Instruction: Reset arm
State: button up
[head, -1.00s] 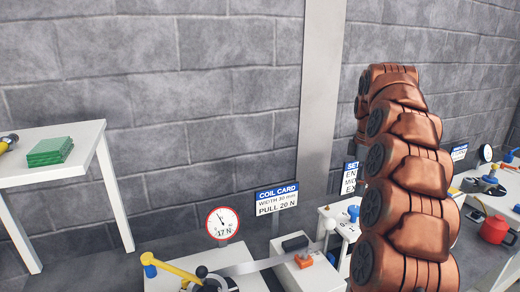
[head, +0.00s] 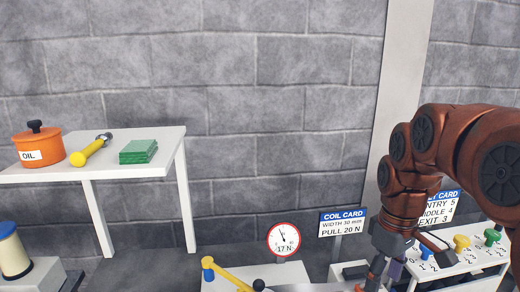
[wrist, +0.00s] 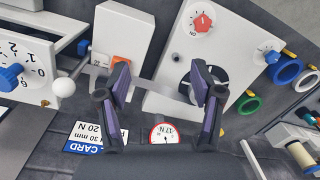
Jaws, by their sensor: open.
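My gripper (wrist: 160,72) is open in the wrist view, its two purple-padded fingers apart with nothing between them. It hangs above the strip feed bench. A flat metal strip (wrist: 171,90) passes below the fingers, between a white block with an orange switch (wrist: 122,63) and a white panel with a red knob (wrist: 202,22). In the head view my arm comes in from the right and bends down. My gripper (head: 376,272) is at the lower edge there, partly cut off, beside the coil card sign (head: 342,222).
A round gauge (head: 284,240) reading 17 N and a yellow lever (head: 228,277) stand left of my gripper. A white panel with coloured knobs (head: 455,258) is on the right.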

jog(key=s+a+f+m, duration=0.2)
jog(key=s+f, duration=0.1)
jog(key=s, duration=0.3)
jog(key=s+a+f+m, duration=0.2)
jog(key=s+f, duration=0.1)
jog(key=s, duration=0.4)
jog(key=s+a+f+m+g, duration=0.1)
jog(key=s+a+f+m, duration=0.1)
jog(key=s+f, duration=0.2)
jog(key=s, duration=0.3)
jog(key=shift+s, duration=0.2)
jog(key=shift+c, duration=0.2)
